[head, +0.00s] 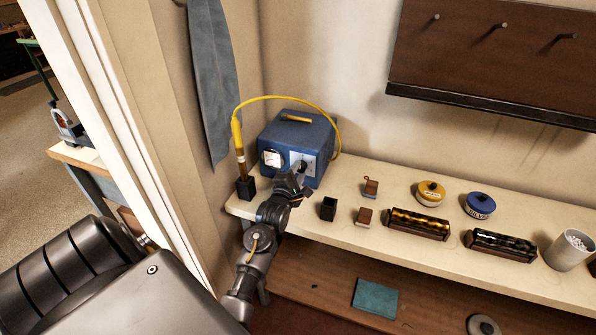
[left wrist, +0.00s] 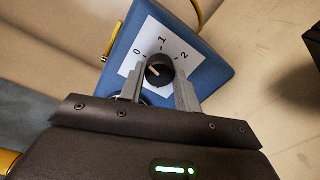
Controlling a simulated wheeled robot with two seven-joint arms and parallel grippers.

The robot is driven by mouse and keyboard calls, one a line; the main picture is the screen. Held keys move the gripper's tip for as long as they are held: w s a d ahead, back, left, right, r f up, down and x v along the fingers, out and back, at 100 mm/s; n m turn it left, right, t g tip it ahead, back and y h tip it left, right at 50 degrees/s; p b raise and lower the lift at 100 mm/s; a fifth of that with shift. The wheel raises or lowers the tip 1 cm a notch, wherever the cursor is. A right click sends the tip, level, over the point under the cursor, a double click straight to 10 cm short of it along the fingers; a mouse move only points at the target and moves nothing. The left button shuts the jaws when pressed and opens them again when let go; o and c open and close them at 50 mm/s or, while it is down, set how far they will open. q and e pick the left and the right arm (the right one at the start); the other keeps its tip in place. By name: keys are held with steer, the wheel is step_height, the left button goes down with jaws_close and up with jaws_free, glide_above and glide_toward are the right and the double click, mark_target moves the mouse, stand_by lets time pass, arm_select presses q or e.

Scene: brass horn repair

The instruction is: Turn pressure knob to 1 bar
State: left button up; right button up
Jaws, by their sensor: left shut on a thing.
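The blue pressure box (head: 285,135) stands at the left end of the cream shelf, with a round gauge (head: 272,158) and a black pressure knob (head: 303,165) on its front. In the left wrist view the knob (left wrist: 159,68) sits on a white plate (left wrist: 142,62) marked 0, 1 and 2. Its pale pointer line faces left, seemingly between 0 and 1. My left gripper (head: 298,173) is at the knob; its fingers (left wrist: 160,84) are shut on it, one on each side. The gauge needle is too small to read. My right gripper is out of view.
A yellow-handled tool (head: 238,140) with a yellow cable stands in a black holder (head: 245,187) left of the box. Small blocks, a yellow tin (head: 430,193) and a blue tin (head: 480,205) stand along the shelf (head: 400,245) to the right. A grey cloth (head: 212,80) hangs behind.

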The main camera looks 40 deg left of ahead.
arm_select(q)
steer(key=m+p, duration=0.1)
steer(key=m, duration=0.3)
steer(key=shift+m, duration=0.3)
steer(key=shift+m+p, duration=0.85)
steer(key=shift+m, duration=1.35)
steer(key=o, duration=1)
steer(key=shift+c, duration=0.2)
